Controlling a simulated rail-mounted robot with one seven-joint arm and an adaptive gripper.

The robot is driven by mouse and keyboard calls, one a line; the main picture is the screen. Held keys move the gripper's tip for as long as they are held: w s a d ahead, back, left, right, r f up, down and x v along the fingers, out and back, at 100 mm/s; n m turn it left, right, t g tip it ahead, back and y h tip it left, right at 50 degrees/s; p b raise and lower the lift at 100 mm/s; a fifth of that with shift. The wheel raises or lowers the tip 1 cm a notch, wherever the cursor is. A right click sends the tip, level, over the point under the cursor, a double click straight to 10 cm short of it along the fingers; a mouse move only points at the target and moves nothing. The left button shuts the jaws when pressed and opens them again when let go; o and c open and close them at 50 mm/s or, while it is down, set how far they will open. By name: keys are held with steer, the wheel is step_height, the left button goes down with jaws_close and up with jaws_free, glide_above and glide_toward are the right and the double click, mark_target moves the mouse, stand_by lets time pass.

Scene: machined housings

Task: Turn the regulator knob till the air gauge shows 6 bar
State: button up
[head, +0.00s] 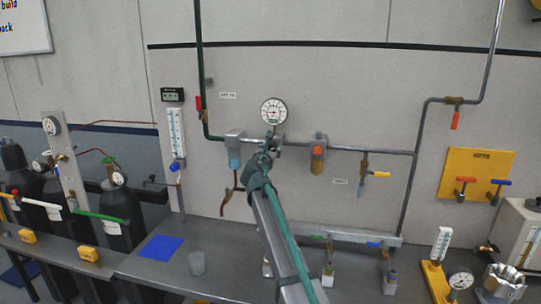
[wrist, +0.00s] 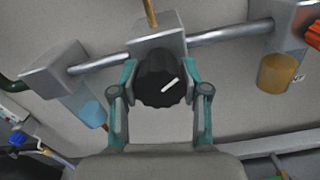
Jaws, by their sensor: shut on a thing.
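The black regulator knob (wrist: 158,72) sits below the grey regulator block (wrist: 157,40) on the wall pipe in the wrist view. A white line on its face slants up to the right. My gripper (wrist: 161,80) has one teal finger on each side of the knob and is shut on it. In the head view my gripper (head: 268,150) reaches the pipe and hides the knob. The round white air gauge (head: 274,111) stands just above it. Its needle is too small to read surely. In the wrist view only the gauge's brass stem (wrist: 151,14) shows.
A filter with a blue bowl (head: 234,158) hangs left of the knob, and a unit with an amber bowl (head: 317,165) right of it. A yellow-handled valve (head: 381,174) is farther right. Gas cylinders (head: 122,205) stand at the left.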

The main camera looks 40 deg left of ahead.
steer(key=m+b, duration=0.4)
steer(key=b, duration=0.1)
steer(key=m+b, duration=0.2)
steer(key=shift+f, duration=0.3)
steer(key=m+b, duration=0.6)
steer(key=b, duration=0.1)
steer(key=shift+m, duration=0.3)
steer(key=m+b, duration=0.5)
steer(key=b, duration=0.1)
steer(key=shift+r, duration=0.1)
steer(key=m+b, duration=0.4)
steer(key=shift+r+m+b, duration=0.2)
steer(key=shift+m+b, duration=0.8)
steer(key=shift+m, duration=0.2)
steer(key=o, duration=1.1)
steer(key=shift+o, duration=0.2)
